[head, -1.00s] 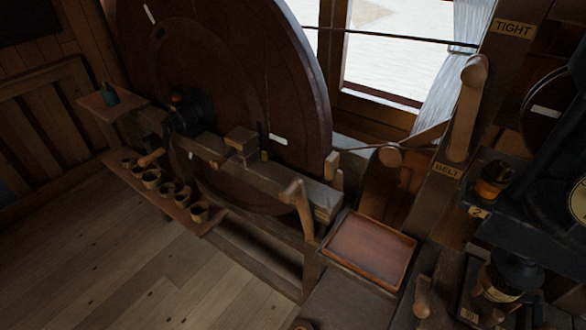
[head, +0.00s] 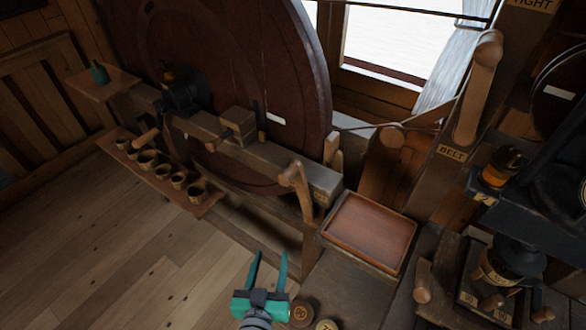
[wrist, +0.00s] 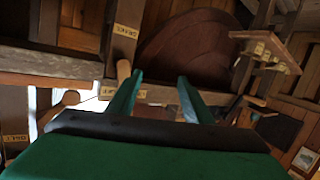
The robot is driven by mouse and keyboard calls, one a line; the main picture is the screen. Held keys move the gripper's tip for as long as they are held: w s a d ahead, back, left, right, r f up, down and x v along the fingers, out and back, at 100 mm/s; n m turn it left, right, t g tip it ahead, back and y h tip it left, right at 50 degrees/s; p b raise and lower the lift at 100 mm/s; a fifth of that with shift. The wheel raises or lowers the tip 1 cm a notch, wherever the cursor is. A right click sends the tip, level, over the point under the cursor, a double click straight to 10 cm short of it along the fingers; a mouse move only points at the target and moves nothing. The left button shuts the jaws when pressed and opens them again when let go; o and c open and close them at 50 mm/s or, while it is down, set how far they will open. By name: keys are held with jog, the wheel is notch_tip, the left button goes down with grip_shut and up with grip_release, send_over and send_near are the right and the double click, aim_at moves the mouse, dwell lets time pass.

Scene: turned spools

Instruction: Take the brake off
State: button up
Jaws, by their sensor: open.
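A wooden lever (head: 303,196) with a round knob stands at the right end of the beam before the big wheel, its top leaning left. A small plate on the beam beside it is too small to read, so I cannot tell surely that this is the brake. The dark red wheel (head: 231,62) stands behind it. My green gripper (head: 270,253) is open and empty, lower in the picture than the lever and apart from it. In the wrist view, its two fingers (wrist: 160,76) are spread, with a wooden knob (wrist: 123,71) beside the left finger.
A taller lever (head: 474,90) stands by a BELT plate (head: 452,153). A red-brown tray (head: 369,233) lies right of the beam. A shelf (head: 200,207) with several small cups runs along the left. Dark machinery (head: 555,185) fills the right. The floor at lower left is clear.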

jog(key=w+r+m+h, duration=0.35)
jog(key=w+r, duration=0.25)
jog(key=r, duration=0.2)
jog(key=m+h, duration=0.5)
jog(key=m, duration=0.1)
send_near(294, 169)
jog(key=shift+w+a+f+g, duration=0.2)
jog(key=shift+w+a+g, duration=0.05)
jog(key=shift+a+g, duration=0.1)
jog(key=x, duration=1)
jog(key=shift+w+d, duration=0.2)
jog(key=shift+w, duration=0.05)
grip_shut()
jog(key=shift+d, duration=0.1)
